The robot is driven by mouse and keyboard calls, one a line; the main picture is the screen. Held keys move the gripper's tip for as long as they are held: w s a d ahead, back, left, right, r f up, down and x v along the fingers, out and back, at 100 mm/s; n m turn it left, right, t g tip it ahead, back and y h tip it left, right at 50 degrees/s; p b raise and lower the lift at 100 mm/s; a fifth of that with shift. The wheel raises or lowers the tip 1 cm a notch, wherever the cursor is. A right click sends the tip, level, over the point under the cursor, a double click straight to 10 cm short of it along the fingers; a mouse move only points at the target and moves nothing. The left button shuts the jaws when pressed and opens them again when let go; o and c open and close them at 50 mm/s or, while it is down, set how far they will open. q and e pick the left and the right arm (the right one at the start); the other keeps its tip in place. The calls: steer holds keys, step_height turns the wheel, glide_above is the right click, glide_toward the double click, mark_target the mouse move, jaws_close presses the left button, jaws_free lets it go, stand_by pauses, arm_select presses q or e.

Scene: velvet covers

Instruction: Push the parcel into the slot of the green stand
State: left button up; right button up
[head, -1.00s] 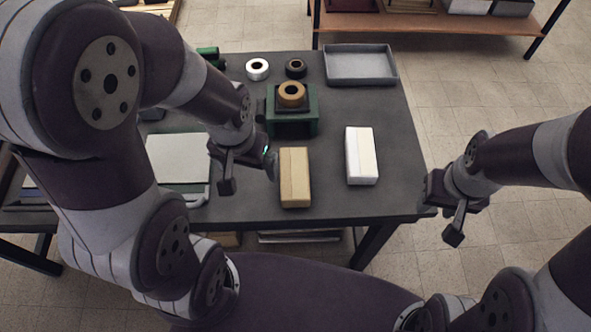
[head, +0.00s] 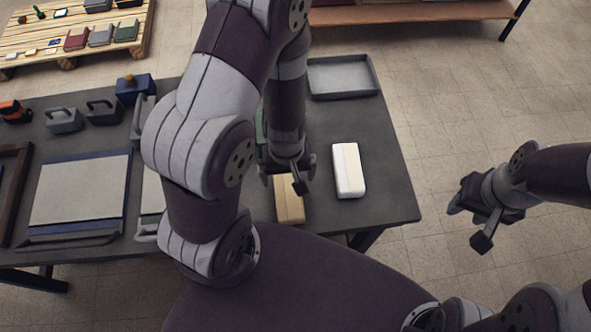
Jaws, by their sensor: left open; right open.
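A tan parcel (head: 289,206) lies on the dark grey table near its front edge; my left gripper covers its far end. A white box (head: 348,171) of similar shape lies to its right. The green stand (head: 260,126) is almost wholly hidden behind my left arm; only a green sliver shows and its slot cannot be seen. My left gripper (head: 284,182) is open above or at the far end of the tan parcel; contact cannot be told. My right gripper (head: 468,224) is open and empty, off the table's right side.
A grey tray (head: 343,77) sits at the back right of the table. On the left are a pale panel with a blue edge (head: 82,190), grey handled blocks (head: 65,120) and a blue box (head: 134,88). A pallet (head: 60,48) stands beyond. The table's right front is clear.

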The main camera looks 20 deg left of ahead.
mark_target(288, 193)
arm_select(q)
step_height(288, 193, down, 11)
steer(key=b, duration=0.7)
steer(key=shift+f, duration=0.2)
steer(key=shift+s+f+b, duration=0.1)
steer(key=shift+f+b, duration=0.2)
steer(key=shift+f, duration=0.05)
steer(key=shift+c, duration=0.3)
steer(key=c, duration=1.2)
steer(key=shift+o, duration=0.2)
